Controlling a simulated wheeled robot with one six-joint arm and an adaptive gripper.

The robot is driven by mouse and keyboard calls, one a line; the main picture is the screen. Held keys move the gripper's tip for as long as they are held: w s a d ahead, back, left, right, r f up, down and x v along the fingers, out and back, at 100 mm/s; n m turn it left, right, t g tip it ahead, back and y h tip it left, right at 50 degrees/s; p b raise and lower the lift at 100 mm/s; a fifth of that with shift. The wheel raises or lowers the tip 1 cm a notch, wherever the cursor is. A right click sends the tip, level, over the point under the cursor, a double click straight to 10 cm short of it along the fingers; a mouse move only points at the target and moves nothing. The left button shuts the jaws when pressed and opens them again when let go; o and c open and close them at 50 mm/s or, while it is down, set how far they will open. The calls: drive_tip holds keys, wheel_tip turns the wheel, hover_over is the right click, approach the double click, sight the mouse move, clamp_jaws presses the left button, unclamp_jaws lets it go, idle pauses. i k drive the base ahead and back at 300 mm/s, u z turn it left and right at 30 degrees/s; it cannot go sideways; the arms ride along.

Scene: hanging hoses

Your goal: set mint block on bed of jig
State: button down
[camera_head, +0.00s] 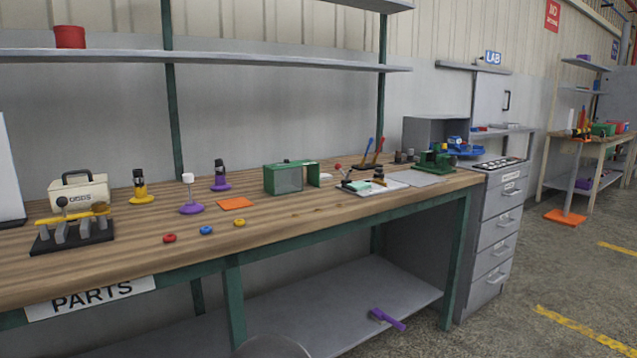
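A small pale mint block (358,184) appears to lie on a white tray (397,187) at the right part of the wooden workbench, beside a dark and tan item. It is small and partly crowded by neighbours. A dark green fixture (434,161), which looks like the jig, stands on the bench to the right of and behind the tray. Its bed is too small to make out clearly. My gripper is not in view.
A green box with an open door (284,180) stands left of the tray. A grey mat (418,178) lies before the fixture. Red, blue and yellow rings (206,230) lie near the front edge. A shelf (215,55) spans above. Grey drawers (499,223) adjoin the bench.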

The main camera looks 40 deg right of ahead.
sight(360, 186)
drive_tip(key=z, duration=0.25)
drive_tip(key=i, duration=1.05)
drive_tip(key=z, duration=0.7)
